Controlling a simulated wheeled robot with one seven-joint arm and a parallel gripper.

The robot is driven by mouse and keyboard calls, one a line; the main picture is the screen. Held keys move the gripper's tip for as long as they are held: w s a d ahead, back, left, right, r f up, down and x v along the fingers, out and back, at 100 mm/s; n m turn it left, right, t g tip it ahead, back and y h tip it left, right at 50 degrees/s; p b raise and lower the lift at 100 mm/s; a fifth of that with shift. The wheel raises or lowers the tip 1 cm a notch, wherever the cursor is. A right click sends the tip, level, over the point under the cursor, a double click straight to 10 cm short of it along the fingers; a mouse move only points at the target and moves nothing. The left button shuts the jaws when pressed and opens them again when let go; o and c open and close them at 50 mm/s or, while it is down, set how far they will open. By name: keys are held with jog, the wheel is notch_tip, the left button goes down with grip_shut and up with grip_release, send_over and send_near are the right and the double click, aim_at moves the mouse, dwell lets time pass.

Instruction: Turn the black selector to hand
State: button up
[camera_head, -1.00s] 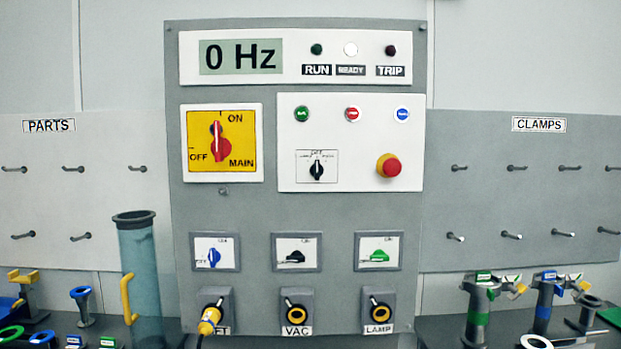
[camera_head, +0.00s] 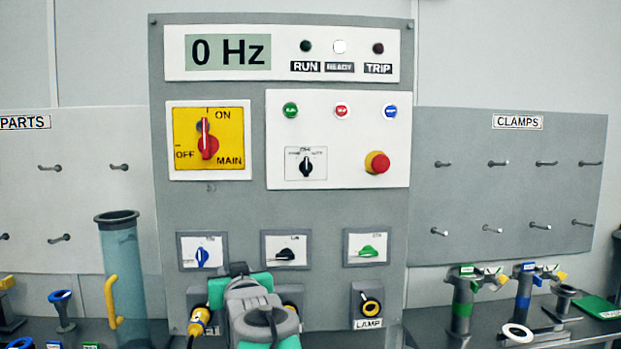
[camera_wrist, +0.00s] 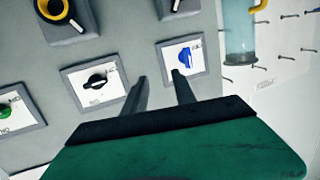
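A small black selector (camera_head: 306,166) sits on a white plate in the upper control panel, its pointer upright; its small labels are hard to read. A second black knob (camera_head: 285,253) sits in the middle of the lower row, turned sideways; it also shows in the wrist view (camera_wrist: 96,81). My gripper (camera_head: 239,269) is in front of the panel's lower part, below the blue and black knobs. In the wrist view my gripper (camera_wrist: 160,76) has its two dark fingers apart with nothing between them. It is below the upper selector and apart from it.
A red emergency button (camera_head: 377,163) stands out right of the upper selector. The red main switch (camera_head: 207,140) is at its left. A blue knob (camera_head: 202,257) and a green knob (camera_head: 368,252) flank the lower black knob. A yellow plug (camera_head: 199,320) sticks out below.

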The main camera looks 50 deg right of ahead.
jog(key=s+d+r+m+h, duration=0.2)
jog(key=s+d+r+h, duration=0.25)
jog(key=d+r, duration=0.3)
jog(key=m+t+h, duration=0.1)
jog(key=h, duration=0.3)
send_near(307, 169)
jog(key=shift+y, duration=0.25)
jog(key=p+x, duration=0.3)
jog(key=x, duration=0.5)
jog(key=shift+r, duration=0.15)
jog(key=shift+w+d, duration=0.1)
jog(key=shift+d, duration=0.1)
jog(key=shift+c, duration=0.3)
jog(key=shift+a, duration=0.1)
grip_shut()
